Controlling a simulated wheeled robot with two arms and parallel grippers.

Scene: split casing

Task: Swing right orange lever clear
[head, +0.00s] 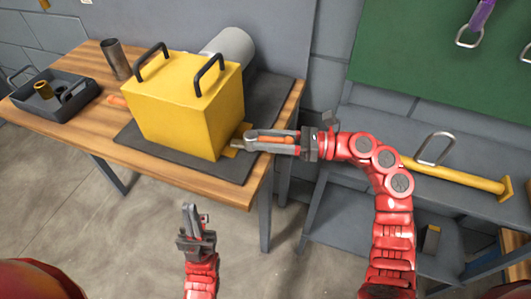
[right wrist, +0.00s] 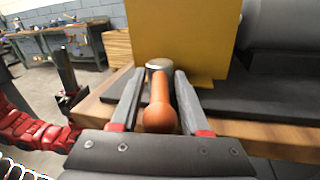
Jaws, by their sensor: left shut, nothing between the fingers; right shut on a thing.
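The yellow casing (head: 190,105) with two black handles stands on a dark mat on the wooden table; it also fills the upper middle of the right wrist view (right wrist: 180,40). The right orange lever (right wrist: 159,108) lies between the fingers of my right gripper (right wrist: 158,95), its round end toward the wrist and a metal pivot (right wrist: 159,65) at its far end beside the casing. In the head view my right gripper (head: 262,138) is shut on the lever at the casing's right side. Another orange lever (head: 116,100) shows at the casing's left. My left gripper (head: 194,215) is shut and empty, below the table's front edge.
A dark tray (head: 75,108) with small parts and a metal cylinder (head: 115,60) stand on the table's left. A grey cylinder (head: 232,45) lies behind the casing. A grey shelf (head: 350,190) with a yellow bar (head: 460,175) is at the right.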

